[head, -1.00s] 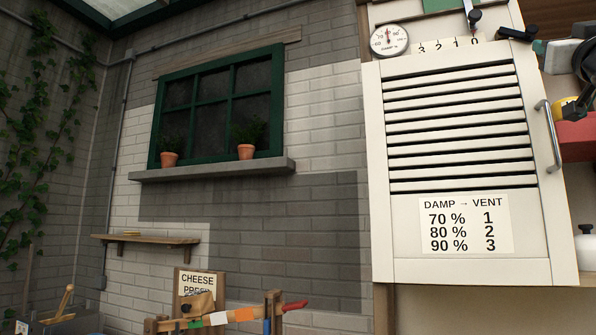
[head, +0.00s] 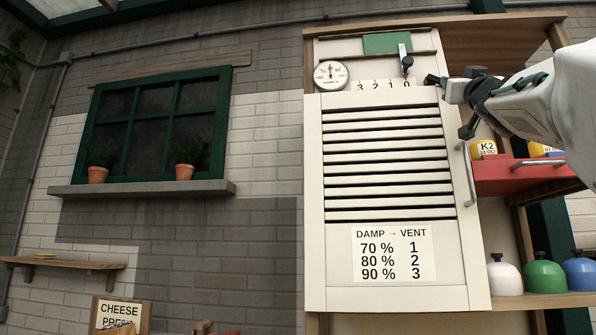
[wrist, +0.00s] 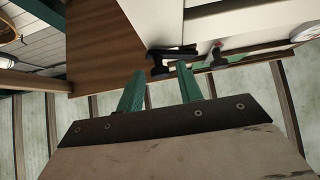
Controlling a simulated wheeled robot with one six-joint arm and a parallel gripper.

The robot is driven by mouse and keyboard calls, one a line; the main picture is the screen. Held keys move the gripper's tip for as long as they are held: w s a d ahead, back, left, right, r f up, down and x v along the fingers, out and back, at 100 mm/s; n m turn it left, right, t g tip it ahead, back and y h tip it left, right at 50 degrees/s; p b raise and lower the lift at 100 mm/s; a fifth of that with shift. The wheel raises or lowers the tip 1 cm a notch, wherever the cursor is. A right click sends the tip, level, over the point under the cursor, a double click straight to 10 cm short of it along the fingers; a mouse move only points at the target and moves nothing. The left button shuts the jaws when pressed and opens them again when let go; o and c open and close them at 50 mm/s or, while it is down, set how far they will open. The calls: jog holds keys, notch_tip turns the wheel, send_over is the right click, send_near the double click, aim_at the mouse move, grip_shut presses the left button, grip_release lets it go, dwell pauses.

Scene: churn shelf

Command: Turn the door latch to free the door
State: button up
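The white slatted door (head: 459,262) appears shut on the cabinet. The black door latch (head: 434,79) sits at its top right corner, lying roughly sideways. My gripper (head: 456,92) reaches in from the right at the latch and partly covers it. In the wrist view, the two green fingers of my gripper (wrist: 158,76) are apart, with nothing held between them. The black latch (wrist: 171,52) lies just beyond the fingertips. I cannot tell whether they touch it.
A vent slider (head: 407,62) stands at 0 above the door, with a round damp gauge (head: 331,74) left of it. A metal handle (head: 468,174) is on the door's right edge. Right of the door are a red shelf box (head: 497,178) and several domed jars (head: 503,275).

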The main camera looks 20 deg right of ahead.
grip_shut()
jog(key=shift+d+n+t+y, duration=0.1)
jog(key=shift+n+t+y, duration=0.2)
jog(key=shift+n+y, duration=0.15)
jog(key=shift+s+d+r+n+t+y, duration=0.2)
jog(key=shift+r+n+t+y, duration=0.2)
jog(key=shift+n+y, duration=1.6)
jog(key=shift+s+d+r+n+t+y, duration=0.15)
jog(key=shift+r+n+t+y, duration=0.3)
jog(key=shift+n+y, duration=1.5)
jog(key=shift+s+d+r+n+t+y, duration=0.1)
jog(key=shift+d+r+n+t+y, duration=0.3)
jog(key=shift+n+y, duration=1.55)
jog(key=shift+a+r+n+h, duration=0.1)
jog(key=shift+a+n+h, duration=0.15)
jog(key=shift+n, duration=0.1)
jog(key=shift+o, duration=1.5)
grip_release()
